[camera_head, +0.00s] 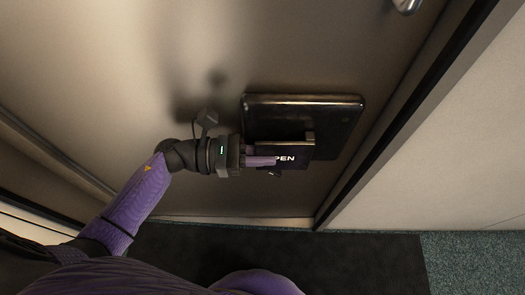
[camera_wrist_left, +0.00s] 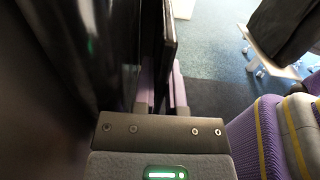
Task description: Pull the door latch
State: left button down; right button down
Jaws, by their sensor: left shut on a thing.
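The door (camera_head: 150,60) is a large beige-grey panel in the head view. On it sits a dark glossy latch housing (camera_head: 345,108) with a dark flap marked "PEN", the door latch (camera_head: 305,158). My left gripper (camera_head: 275,160) reaches in from the left and is shut on the latch flap, its purple fingers at the flap's left part. In the left wrist view, the flap (camera_wrist_left: 168,45) shows as a thin dark plate standing between the two fingers (camera_wrist_left: 163,95), beside the dark housing at left. My right gripper is not in view.
A dark door edge strip (camera_head: 405,115) runs down the right side, with a pale wall (camera_head: 450,150) beyond it. A dark mat (camera_head: 380,260) lies on blue-green carpet below. A metal knob (camera_head: 406,5) shows at the top right. A wheeled chair base (camera_wrist_left: 262,55) stands far off in the wrist view.

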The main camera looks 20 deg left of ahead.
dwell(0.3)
pick_arm(q)
jog(key=shift+s+d+r+n+t+y+p, duration=0.15)
jog(key=shift+s+n+t+y+p, duration=0.1)
jog(key=shift+n+t+p, duration=0.2)
jog(key=shift+s+d+r+n+t+y+p, duration=0.15)
jog(key=shift+s+n+t+p, duration=0.15)
jog(key=shift+t, duration=0.25)
jog(key=shift+s+d+f+n+t+y, duration=0.3)
jog(key=shift+s+d+n+t+y, duration=0.25)
jog(key=shift+t, duration=0.35)
jog(key=shift+s, duration=0.1)
jog(key=c, duration=1)
grip_release()
jog(key=shift+o, duration=0.2)
jog(key=shift+d, duration=0.15)
